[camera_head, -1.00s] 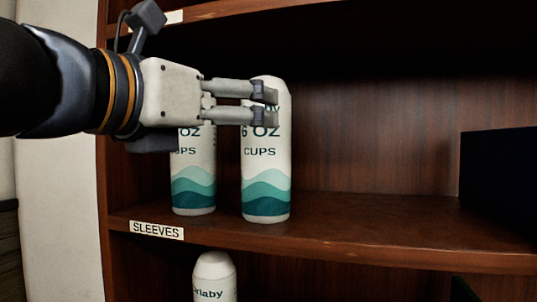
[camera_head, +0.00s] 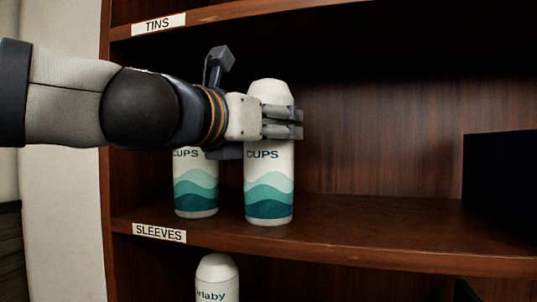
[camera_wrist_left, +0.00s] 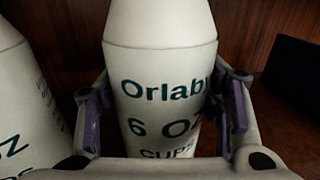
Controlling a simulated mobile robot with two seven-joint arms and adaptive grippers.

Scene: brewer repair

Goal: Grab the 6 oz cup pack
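The 6 oz cup pack (camera_head: 268,185) stands upright on the middle shelf, a white rounded sleeve with teal waves. In the left wrist view the pack (camera_wrist_left: 160,75) reads "Orlaby 6 OZ CUPS". My left gripper (camera_head: 285,123) is at the pack's upper half and hides part of its print in the head view. In the wrist view its fingers stand open on either side of the pack, with what look like small gaps. My right gripper is not in view.
A similar cup pack (camera_head: 196,190) stands close on the left, partly behind my arm. A dark box (camera_head: 500,185) is at the right of the shelf. Another white pack (camera_head: 217,275) is on the shelf below. The upper shelf (camera_head: 230,12) is overhead. The shelf between pack and box is clear.

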